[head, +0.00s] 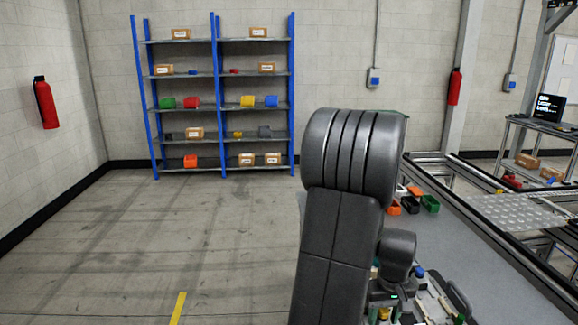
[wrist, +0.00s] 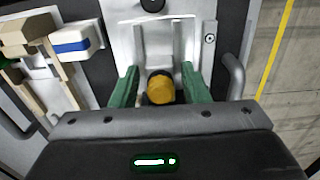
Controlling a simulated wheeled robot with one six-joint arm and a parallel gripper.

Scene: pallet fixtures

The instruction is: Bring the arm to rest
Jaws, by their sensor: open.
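My gripper (wrist: 159,72) shows in the wrist view as two green fingers spread apart. It is open. An orange-yellow round piece (wrist: 161,88) sits between the fingers, with a visible gap on each side. It stands by a light grey metal fixture (wrist: 140,45). In the head view my dark arm rises up the middle and bends over at the top. My gripper cannot be made out there.
A grey worktable (head: 480,245) lies at the right, with small bins (head: 410,204) on it and tools near my arm. A blue shelf rack (head: 217,95) stands at the back wall. The floor at left is clear. In the wrist view, a blue-and-white block (wrist: 75,41) lies at upper left.

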